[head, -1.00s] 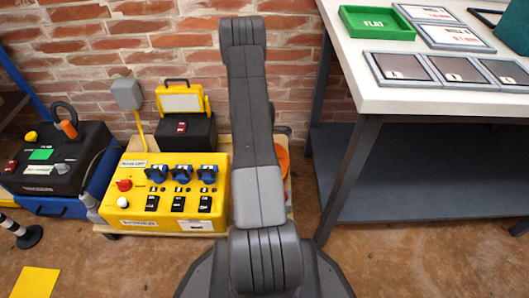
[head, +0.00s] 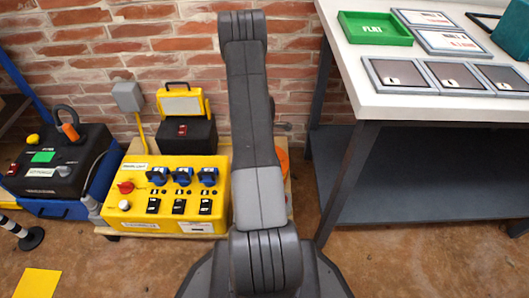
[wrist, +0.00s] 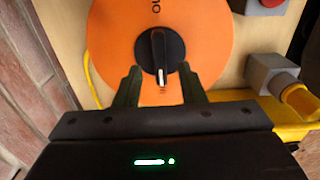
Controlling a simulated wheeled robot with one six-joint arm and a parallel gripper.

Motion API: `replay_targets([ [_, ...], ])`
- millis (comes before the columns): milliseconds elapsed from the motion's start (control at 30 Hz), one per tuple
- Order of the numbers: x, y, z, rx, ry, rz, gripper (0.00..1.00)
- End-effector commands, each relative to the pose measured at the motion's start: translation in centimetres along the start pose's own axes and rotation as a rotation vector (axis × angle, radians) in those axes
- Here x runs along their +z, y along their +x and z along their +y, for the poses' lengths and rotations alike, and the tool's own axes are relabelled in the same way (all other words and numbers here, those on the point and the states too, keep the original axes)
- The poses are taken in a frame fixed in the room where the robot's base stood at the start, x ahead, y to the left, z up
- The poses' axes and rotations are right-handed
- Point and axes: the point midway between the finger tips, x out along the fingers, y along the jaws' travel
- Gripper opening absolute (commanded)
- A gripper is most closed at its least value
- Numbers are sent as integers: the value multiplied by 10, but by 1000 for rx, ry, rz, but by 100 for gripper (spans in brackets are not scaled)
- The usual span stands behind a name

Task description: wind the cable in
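An orange round cable drum (wrist: 215,30) fills the top middle of the wrist view. A dark knob (wrist: 174,46) with a white line sits on its face. In the head view only a sliver of the drum (head: 283,164) shows beside my arm, which hides the rest. My gripper (wrist: 160,71) is open, with one finger on each side of the knob's lower part. I cannot tell whether either finger touches the knob. In the wrist view a yellow cable (wrist: 91,80) shows at the drum's left edge. The gripper is hidden in the head view.
A yellow socket box (head: 165,212) and a black lamp case (head: 187,137) stand left of my arm. A grey-legged table (head: 385,103) is on the right. A brick wall (head: 290,60) is close behind. In the wrist view a grey block (wrist: 272,72) sits right of the drum.

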Motion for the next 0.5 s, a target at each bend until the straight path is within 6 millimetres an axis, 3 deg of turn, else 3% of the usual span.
replay_targets([
  [33, 0, -18, 1, 3, 0, 0, 36],
  [200, 0, -58, 1, 3, 0, 0, 36],
  [500, 0, -98, 0, 1, -1, 0, 36],
])
